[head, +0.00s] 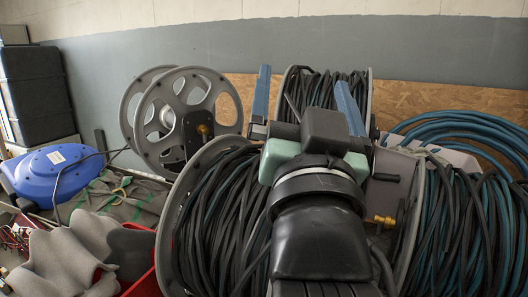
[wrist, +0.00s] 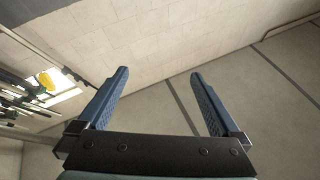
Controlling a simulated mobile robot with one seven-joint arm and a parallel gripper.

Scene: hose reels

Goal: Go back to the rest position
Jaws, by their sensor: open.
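My gripper (head: 306,92) is in the middle of the head view, at the end of my black arm, with its two blue fingers spread apart and pointing up. It appears in front of the hose reels in the picture; its distance from them is hard to tell. In the wrist view my gripper (wrist: 160,95) is open with nothing between the fingers. Behind the fingers there are only a pale block wall (wrist: 150,40) and a grey surface (wrist: 270,110). My arm and gripper hide part of the reels.
Large reels of dark hose (head: 225,215) and teal hose (head: 475,225) fill the middle and right. An empty grey reel (head: 190,110) stands at the back left. A blue reel case (head: 58,172), grey crumpled material (head: 75,250) and a red crate (head: 143,284) are at left.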

